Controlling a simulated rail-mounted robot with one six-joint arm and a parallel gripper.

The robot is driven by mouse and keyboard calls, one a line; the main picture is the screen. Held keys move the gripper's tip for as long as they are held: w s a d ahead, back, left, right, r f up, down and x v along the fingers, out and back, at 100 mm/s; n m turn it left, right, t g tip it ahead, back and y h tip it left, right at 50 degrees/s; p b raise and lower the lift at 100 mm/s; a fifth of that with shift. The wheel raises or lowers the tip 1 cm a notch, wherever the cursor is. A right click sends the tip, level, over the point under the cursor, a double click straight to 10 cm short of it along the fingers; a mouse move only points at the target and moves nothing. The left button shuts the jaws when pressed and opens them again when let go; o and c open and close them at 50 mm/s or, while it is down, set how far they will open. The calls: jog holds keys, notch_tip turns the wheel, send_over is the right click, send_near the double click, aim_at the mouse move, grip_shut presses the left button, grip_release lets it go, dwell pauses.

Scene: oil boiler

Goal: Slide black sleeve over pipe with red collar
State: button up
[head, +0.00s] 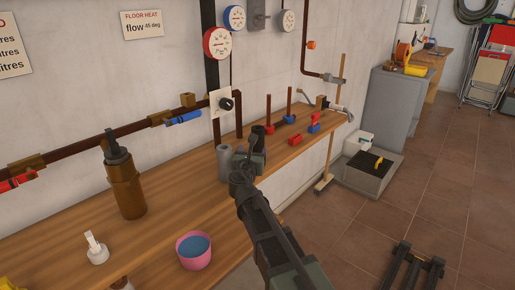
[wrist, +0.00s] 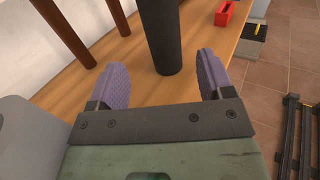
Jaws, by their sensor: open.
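The black sleeve (wrist: 160,35) stands upright on the wooden bench (wrist: 107,72). In the head view, its dark top (head: 258,131) shows just behind my gripper (head: 250,158). In the wrist view, my gripper (wrist: 160,75) is open, with one purple pad on each side of the sleeve's lower end. Gaps show between the sleeve and both pads.
A grey cylinder (head: 224,162) stands close left of my gripper. A brown bottle (head: 123,185) and a pink bowl (head: 193,251) stand nearer on the bench.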

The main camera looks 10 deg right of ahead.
jog(key=x, duration=0.9)
jog(key=shift+w+d+f, duration=0.1)
jog(key=shift+w+d, duration=0.05)
jog(key=c, duration=1)
notch_tip(320, 180, up, 20)
jog(key=p, duration=2)
jog(key=r+p+x, duration=0.1)
jog(key=x, duration=0.6)
jog(key=r+p+x, duration=0.1)
jog(key=x, duration=0.6)
jog(key=d+r+p+x, duration=0.1)
jog(key=x, duration=0.6)
jog(key=shift+s+r, duration=0.2)
jog(key=shift+r, duration=0.15)
